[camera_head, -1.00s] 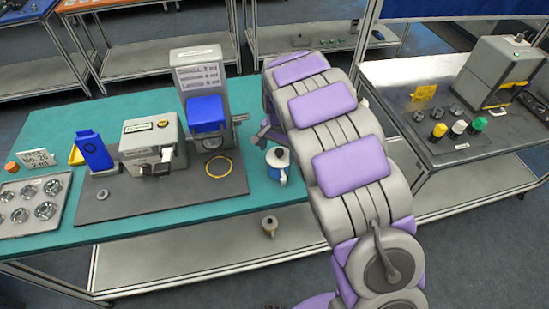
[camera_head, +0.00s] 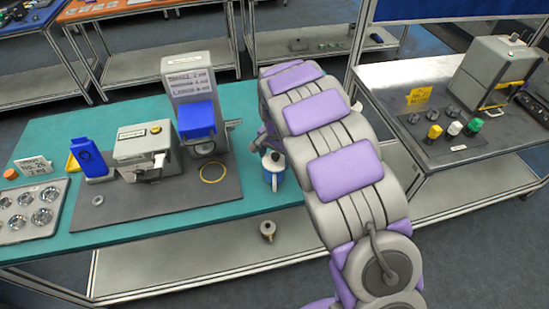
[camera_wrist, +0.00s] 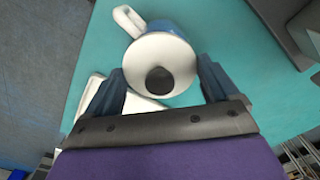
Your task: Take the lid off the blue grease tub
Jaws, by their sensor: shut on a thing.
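The blue grease tub (camera_head: 273,178) stands on the teal table near its right end. It has a white lid (camera_head: 271,161) with a dark knob. In the wrist view the tub (camera_wrist: 172,28) shows blue behind the white lid (camera_wrist: 150,50), with a white handle (camera_wrist: 127,20) at its upper left. The dark knob (camera_wrist: 160,80) faces my wrist camera. My gripper (camera_wrist: 160,66) is shut on the lid, one finger on each side. I cannot tell whether the lid is clear of the tub. In the head view my arm mostly hides the gripper.
A grey mat (camera_head: 150,205) left of the tub carries a grey machine (camera_head: 145,145) and a stand with a blue block (camera_head: 197,120). A yellow ring (camera_head: 215,172) lies close by. A small can (camera_head: 268,230) is on the lower shelf. Another bench (camera_head: 480,145) stands right.

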